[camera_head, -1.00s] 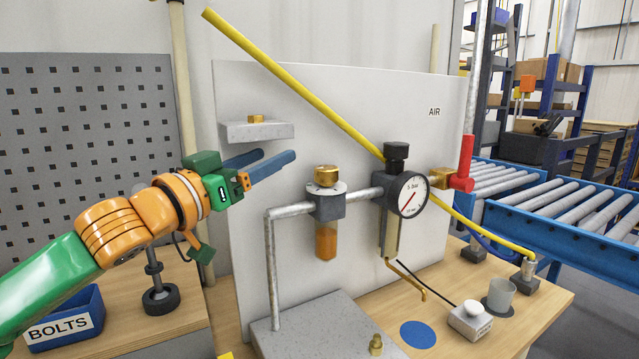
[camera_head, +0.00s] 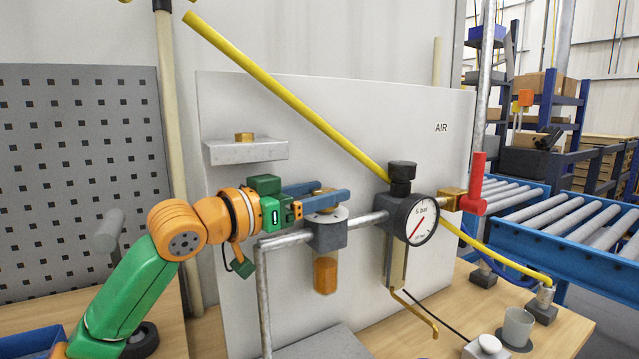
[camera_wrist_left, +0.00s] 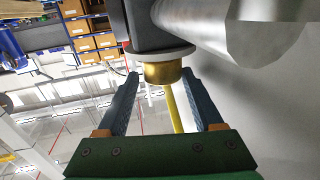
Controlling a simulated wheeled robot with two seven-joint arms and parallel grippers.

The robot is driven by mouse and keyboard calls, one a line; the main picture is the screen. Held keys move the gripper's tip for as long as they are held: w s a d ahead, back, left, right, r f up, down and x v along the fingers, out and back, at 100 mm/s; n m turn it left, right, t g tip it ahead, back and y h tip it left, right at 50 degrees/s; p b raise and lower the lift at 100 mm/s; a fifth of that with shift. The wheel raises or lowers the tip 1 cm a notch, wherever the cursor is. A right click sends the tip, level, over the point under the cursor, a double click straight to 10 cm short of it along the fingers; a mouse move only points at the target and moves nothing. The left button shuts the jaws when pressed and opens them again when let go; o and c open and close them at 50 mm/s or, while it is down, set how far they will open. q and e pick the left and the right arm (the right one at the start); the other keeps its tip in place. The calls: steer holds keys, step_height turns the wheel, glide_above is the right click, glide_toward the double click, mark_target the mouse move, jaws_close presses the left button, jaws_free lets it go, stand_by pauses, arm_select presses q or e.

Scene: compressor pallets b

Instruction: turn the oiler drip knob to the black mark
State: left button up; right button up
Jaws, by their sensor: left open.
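The oiler (camera_head: 329,236) has a grey body, a pale round top and an amber bowl (camera_head: 325,275) below. Its brass drip knob (camera_head: 324,190) is on top, partly hidden by my near finger. My left gripper (camera_head: 333,192) is open, with its blue fingers level around the knob. In the left wrist view, the knob (camera_wrist_left: 162,73) sits between the two fingertips with gaps showing on both sides. I cannot make out the black mark. My right gripper is out of view.
The pressure gauge (camera_head: 415,220) and red-handled valve (camera_head: 476,185) stand right of the oiler. A yellow hose (camera_head: 285,95) slants across the white panel (camera_head: 400,125). A grey ledge with a brass fitting (camera_head: 246,151) is up left. A grey pipe (camera_head: 263,300) runs below my gripper.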

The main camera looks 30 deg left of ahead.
arm_select(q)
steer(key=shift+w+a+f, duration=0.1)
steer(key=shift+w+a, duration=0.05)
jaws_close()
